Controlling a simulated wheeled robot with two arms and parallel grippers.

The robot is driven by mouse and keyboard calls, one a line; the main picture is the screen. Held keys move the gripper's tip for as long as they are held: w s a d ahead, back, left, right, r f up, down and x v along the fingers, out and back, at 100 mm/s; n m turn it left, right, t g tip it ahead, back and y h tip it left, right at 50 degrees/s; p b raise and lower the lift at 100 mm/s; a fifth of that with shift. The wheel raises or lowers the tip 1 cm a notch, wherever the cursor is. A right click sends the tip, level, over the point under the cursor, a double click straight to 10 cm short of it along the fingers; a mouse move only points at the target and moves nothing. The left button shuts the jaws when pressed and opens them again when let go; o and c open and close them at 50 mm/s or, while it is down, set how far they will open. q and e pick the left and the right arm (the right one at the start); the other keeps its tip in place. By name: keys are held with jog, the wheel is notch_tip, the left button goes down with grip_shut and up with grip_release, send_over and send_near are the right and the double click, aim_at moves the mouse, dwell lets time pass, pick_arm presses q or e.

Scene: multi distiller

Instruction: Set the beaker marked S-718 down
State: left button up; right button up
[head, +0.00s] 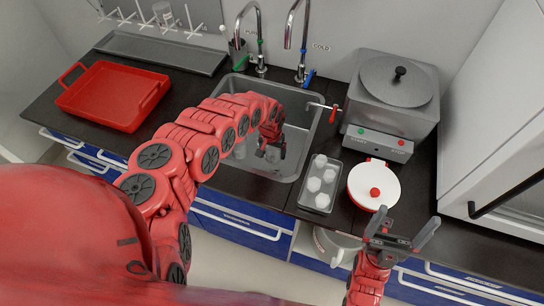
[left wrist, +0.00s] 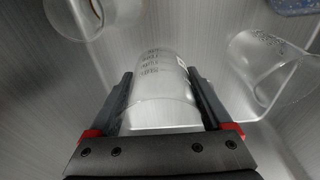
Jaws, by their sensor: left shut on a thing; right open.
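My left gripper (head: 269,150) reaches down into the metal sink (head: 314,135). It is shut on a clear glass beaker (left wrist: 160,90), which sits between the two fingers in the left wrist view with printed marks on its side. The marks are too small to read, so I cannot tell whether it is S-718. In the head view this beaker (head: 273,155) is partly hidden by the gripper. I cannot tell whether it touches the sink floor. My right gripper (head: 404,228) is open and empty at the lower right, in front of the counter.
Taps (head: 290,30) rise behind the sink. A tray of white pieces (head: 319,184), a white-lidded pot (head: 374,185) and a grey bath (head: 394,92) stand right of it.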

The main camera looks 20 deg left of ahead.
aim_at(273, 157)
pick_arm(q)
jog(key=shift+s+d+f, duration=0.1)
jog(key=shift+f, duration=1.65)
jog(key=shift+f, duration=0.1)
jog(key=shift+f+b, duration=0.15)
jog(key=shift+b, duration=0.15)
jog(key=o, duration=1.4)
jog(key=shift+c, duration=0.2)
jog(key=shift+r+p, duration=0.35)
jog(key=shift+r, duration=0.05)
notch_tip(273, 157, up, 12)
jog(key=s+p, duration=0.1)
jog(key=shift+s+a+f, duration=0.2)
